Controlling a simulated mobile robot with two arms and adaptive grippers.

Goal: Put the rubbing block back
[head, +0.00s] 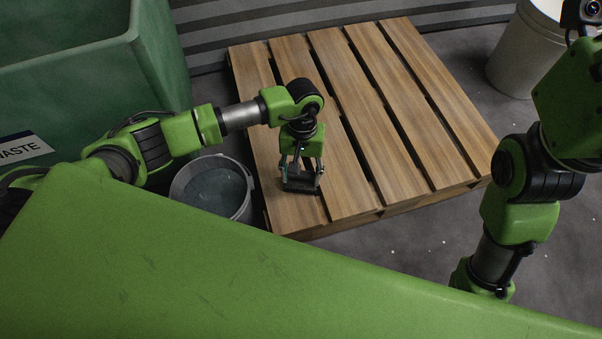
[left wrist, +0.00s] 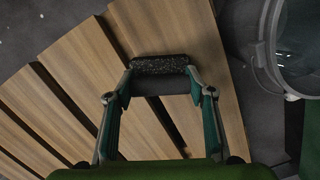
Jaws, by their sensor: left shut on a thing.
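The rubbing block (head: 300,187) is a dark, speckled block. In the left wrist view it shows as a rough black bar (left wrist: 160,64) spanning the fingertips. My left gripper (head: 301,173) is shut on it from above, over the front left part of the wooden pallet (head: 400,130). The fingers also show in the left wrist view (left wrist: 160,82), one at each end of the block. I cannot tell whether the block touches the slats. My right arm comes down at the right, and its gripper is out of view.
A grey pail (head: 245,205) stands on the floor just left of the pallet, and its rim shows in the left wrist view (left wrist: 268,70). A green waste bin (head: 160,70) is at the left. A pale drum (head: 512,60) stands at the back right. The rest of the pallet is bare.

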